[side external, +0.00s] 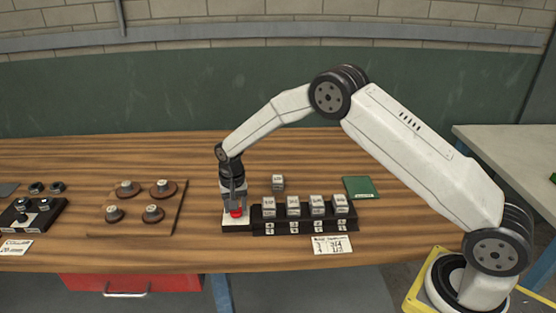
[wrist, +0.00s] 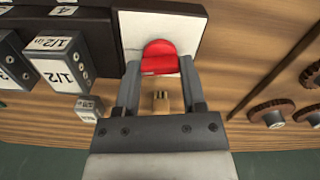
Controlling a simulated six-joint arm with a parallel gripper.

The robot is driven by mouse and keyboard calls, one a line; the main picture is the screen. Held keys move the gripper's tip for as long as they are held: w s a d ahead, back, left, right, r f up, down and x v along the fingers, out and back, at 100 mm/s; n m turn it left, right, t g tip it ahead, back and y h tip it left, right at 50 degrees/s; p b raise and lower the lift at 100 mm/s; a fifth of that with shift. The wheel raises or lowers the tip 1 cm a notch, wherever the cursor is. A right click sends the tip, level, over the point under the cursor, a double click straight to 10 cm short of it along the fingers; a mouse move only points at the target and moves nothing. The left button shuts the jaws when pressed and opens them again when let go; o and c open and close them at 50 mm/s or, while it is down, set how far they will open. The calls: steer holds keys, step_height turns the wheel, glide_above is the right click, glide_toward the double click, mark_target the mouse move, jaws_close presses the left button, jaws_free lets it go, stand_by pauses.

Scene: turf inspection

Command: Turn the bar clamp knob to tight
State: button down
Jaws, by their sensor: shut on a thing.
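A red knob (side external: 236,212) sits on a small block with a white top (side external: 228,224) at the left end of a dark rack. My gripper (side external: 235,205) points straight down over it, with its fingers at the knob. In the wrist view the red knob (wrist: 160,57) lies between the two grey fingertips (wrist: 160,75), and the jaws are shut on it. The white plate (wrist: 188,28) shows around the knob. Any tight or loose marking is hidden or too small to read.
The dark rack (side external: 262,226) holds several labelled metal blocks, close on the right. One loose block (side external: 278,182) stands behind it. A green pad (side external: 360,187) lies farther right. A wooden board with round knobs (side external: 178,222) is on the left. Bare table lies between board and rack.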

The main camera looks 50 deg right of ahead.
steer(key=shift+m, duration=1.1)
steer(key=shift+c, duration=0.8)
jaws_free()
steer(key=shift+r, duration=3.95)
